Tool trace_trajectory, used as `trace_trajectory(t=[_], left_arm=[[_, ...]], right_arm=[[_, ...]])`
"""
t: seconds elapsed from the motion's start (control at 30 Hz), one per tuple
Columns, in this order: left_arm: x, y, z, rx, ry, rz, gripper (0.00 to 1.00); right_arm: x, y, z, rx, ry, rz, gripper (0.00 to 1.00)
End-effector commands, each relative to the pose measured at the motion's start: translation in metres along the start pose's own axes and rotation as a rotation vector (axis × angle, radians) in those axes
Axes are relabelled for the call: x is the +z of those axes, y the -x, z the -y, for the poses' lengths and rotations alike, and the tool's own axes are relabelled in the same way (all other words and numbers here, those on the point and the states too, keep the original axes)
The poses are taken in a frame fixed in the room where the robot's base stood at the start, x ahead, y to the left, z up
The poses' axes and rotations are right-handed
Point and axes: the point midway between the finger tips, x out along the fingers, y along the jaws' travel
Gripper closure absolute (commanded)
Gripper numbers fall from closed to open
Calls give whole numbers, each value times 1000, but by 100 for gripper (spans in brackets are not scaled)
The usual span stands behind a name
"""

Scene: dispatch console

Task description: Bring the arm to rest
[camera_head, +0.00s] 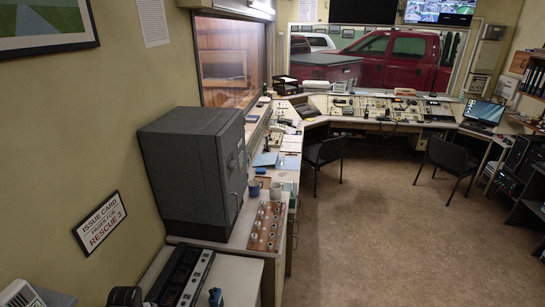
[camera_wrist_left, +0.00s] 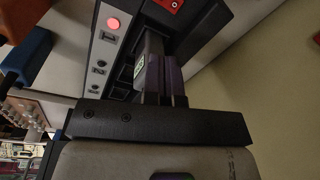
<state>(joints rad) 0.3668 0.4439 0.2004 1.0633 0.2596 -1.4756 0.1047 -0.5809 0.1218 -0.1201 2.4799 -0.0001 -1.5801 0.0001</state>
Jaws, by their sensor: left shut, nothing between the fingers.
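My left gripper (camera_wrist_left: 160,72) shows in the left wrist view. Its two dark fingers are together, with nothing held between them. A red switch (camera_wrist_left: 170,4) is at the top edge. The fingers overlap the dark equipment in the picture; I cannot tell whether they touch it. I cannot make out the left gripper in the head view. My right gripper is in neither view.
A grey cabinet (camera_head: 192,170) stands on the left counter. A black slotted unit (camera_head: 181,275) is at the bottom, with a blue object (camera_head: 215,297) beside it. Mugs (camera_head: 254,187) and a knobbed board (camera_head: 268,226) are nearby. Two chairs (camera_head: 324,152) (camera_head: 450,157) stand on otherwise open floor (camera_head: 380,240).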

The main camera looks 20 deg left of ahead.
Motion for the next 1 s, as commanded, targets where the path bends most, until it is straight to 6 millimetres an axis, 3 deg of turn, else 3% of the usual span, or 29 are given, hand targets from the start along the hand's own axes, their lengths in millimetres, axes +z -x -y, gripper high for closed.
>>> trace_trajectory(t=[0.1,0.2,0.27,0.37,0.47,0.57,0.67,0.7,0.87,1.0], left_arm=[[-26,54,-18,-33,-96,-143,100],[-40,106,-46,-54,-185,-277,100],[-39,134,-65,-65,-239,-357,100],[-21,170,-97,-77,-327,-467,100],[13,196,-127,-74,-408,-559,100],[61,213,-153,-51,-480,-629,100],[122,223,-175,-4,-541,-674,100],[151,224,-181,24,-564,-680,100],[245,213,-191,122,-614,-612,100],[306,178,-186,154,-627,-462,100]], right_arm=[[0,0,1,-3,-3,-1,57],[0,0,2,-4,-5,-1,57],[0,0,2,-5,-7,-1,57],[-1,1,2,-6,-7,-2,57],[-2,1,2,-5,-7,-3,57],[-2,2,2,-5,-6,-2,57],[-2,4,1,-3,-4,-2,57],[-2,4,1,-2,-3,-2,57],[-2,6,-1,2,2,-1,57],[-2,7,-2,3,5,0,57]])
